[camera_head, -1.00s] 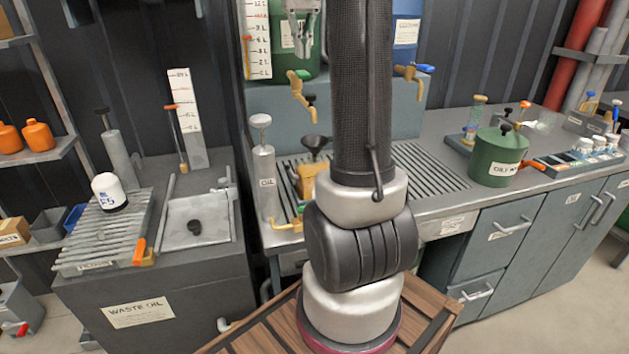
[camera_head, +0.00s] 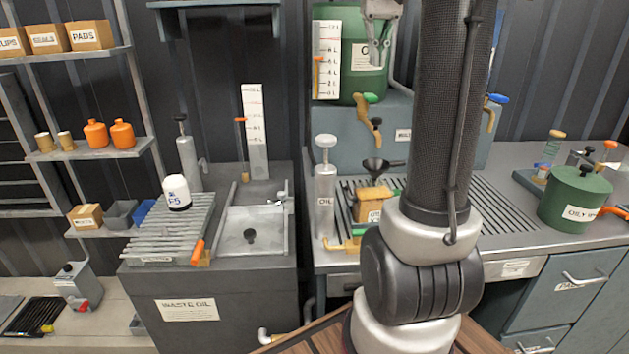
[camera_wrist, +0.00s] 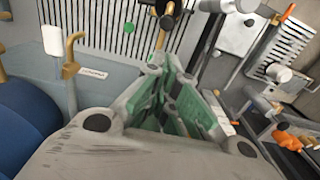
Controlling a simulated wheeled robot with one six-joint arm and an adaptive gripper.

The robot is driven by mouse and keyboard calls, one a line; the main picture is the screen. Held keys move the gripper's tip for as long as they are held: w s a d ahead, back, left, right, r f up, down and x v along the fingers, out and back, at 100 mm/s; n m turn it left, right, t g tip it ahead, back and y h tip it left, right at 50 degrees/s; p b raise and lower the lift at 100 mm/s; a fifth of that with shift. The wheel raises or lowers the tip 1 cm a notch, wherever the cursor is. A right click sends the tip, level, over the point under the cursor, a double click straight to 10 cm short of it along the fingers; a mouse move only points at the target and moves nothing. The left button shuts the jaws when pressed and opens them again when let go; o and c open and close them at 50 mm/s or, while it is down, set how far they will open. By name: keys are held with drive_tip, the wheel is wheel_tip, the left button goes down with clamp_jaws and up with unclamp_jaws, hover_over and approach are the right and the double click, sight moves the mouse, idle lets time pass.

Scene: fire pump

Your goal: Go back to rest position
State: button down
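My gripper (camera_head: 380,48) hangs at the top of the head view, in front of the green drum (camera_head: 352,82), pointing down. In the wrist view its fingers (camera_wrist: 166,68) come together at their tips, with green along their inner sides, and nothing shows held between them. It appears shut and empty. My arm stands upright in the right half of the head view and hides part of the workbench.
The grey bench (camera_head: 515,262) holds an oil pump (camera_head: 325,195), a funnel (camera_head: 383,167) and a green oily can (camera_head: 575,202). The waste oil cabinet (camera_head: 240,325) carries a white filter (camera_head: 176,192) on a ribbed rack (camera_head: 160,240). Shelves (camera_head: 100,150) stand at left.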

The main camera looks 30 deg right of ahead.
drive_tip(key=s+a+f+n+t, duration=0.4)
drive_tip(key=s+a+f+n, duration=0.1)
drive_tip(key=s+a+f, duration=1)
drive_tip(key=shift+s, duration=0.55)
idle(2.0)
